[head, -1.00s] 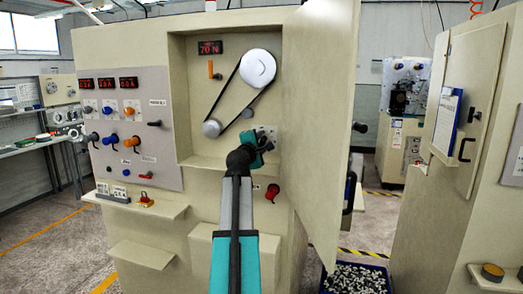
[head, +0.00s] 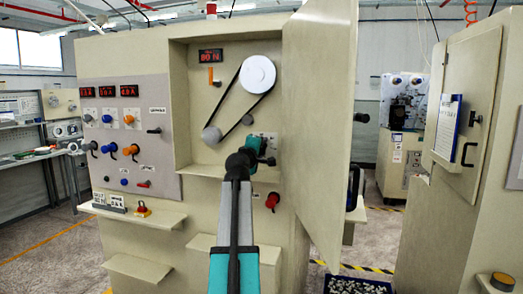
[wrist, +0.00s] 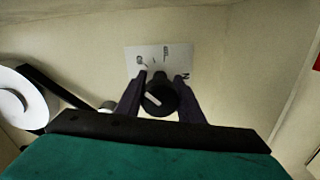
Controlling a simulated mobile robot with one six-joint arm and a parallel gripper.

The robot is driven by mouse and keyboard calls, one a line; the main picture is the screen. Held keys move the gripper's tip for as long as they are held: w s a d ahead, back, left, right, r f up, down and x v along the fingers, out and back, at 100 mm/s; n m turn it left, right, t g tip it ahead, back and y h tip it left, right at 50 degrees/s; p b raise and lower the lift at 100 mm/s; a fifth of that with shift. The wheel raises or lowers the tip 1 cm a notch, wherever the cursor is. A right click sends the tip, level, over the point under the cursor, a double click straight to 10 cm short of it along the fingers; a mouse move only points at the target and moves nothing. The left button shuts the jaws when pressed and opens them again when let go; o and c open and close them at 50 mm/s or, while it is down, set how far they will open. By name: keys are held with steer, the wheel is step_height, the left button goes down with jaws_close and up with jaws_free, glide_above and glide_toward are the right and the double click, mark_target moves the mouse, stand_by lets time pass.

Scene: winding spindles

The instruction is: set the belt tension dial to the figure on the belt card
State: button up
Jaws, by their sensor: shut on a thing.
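The belt tension dial (wrist: 159,98) is a round black knob with a white pointer line, on a pale marked plate (wrist: 150,58) in the open machine recess. My gripper (wrist: 161,96) has a dark finger on each side of the dial and is shut on it. In the head view my gripper (head: 262,150) reaches the recess's lower right and mostly hides the dial. A red display (head: 210,56) above the belt seems to read 80 N. I cannot pick out the belt card for certain; small cards with unreadable text stand on the left ledge (head: 108,203).
A black belt (head: 228,90) runs around a large white pulley (head: 258,74) and a smaller grey one (head: 211,135) beside my gripper. The open cabinet door (head: 318,120) stands close on the right. A red knob (head: 272,201) sits below the recess.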

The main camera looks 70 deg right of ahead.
steer(key=shift+r, duration=0.1)
steer(key=o, duration=1)
steer(key=shift+s, duration=0.1)
steer(key=shift+o, duration=0.2)
steer(key=shift+a, duration=0.1)
steer(key=shift+a+f, duration=0.2)
steer(key=shift+a, duration=0.6)
steer(key=a+b, duration=0.1)
steer(key=a, duration=1.1)
steer(key=shift+s+r+b, duration=0.15)
steer(key=shift+s+b, duration=0.2)
steer(key=shift+b, duration=0.05)
